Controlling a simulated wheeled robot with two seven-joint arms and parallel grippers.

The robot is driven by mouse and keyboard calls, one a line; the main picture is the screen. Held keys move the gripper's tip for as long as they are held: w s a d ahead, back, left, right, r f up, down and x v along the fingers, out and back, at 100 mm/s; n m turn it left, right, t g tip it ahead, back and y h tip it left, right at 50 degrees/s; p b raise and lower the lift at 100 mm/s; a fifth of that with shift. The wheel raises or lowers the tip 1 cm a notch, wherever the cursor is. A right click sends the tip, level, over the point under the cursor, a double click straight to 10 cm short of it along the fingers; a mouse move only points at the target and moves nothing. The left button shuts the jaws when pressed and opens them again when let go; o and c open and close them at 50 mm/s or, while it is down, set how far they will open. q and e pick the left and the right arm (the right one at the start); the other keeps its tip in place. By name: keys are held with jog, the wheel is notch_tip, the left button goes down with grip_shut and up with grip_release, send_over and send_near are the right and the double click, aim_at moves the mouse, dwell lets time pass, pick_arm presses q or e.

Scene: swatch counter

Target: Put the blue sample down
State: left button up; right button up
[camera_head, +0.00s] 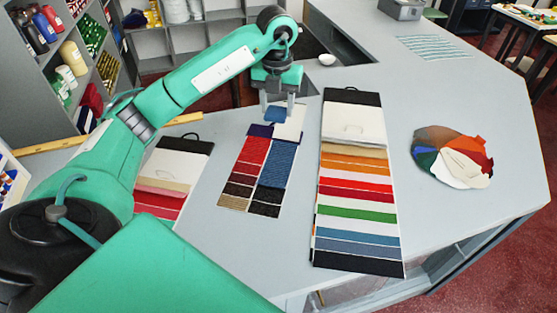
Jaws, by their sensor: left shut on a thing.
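My left gripper (277,107) points down over the far end of a swatch card (236,201) and is shut on a small blue sample (276,115). The sample shows between the two grey fingers, near a white patch on the card. I cannot tell whether it touches the card or hangs just above it. The card carries a column of red to dark brown swatches on its left and a column of blue to black swatches on its right. My right gripper is not in view.
A long striped sample board (360,231) lies right of the card, and another board (178,166) lies left, partly behind my arm. The counter is clear between board and pile.

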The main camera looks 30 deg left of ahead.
pick_arm(q)
notch_tip(320, 180, down, 8)
jog(key=p, duration=0.3)
send_over(277, 167)
notch_tip(277, 167, down, 7)
notch_tip(277, 167, down, 4)
jog(key=shift+p, duration=0.4)
jog(key=shift+w+f, duration=0.1)
jog(key=shift+f, duration=0.1)
jog(key=shift+f, duration=0.1)
jog(key=o, duration=0.9)
jog(key=shift+o, duration=0.2)
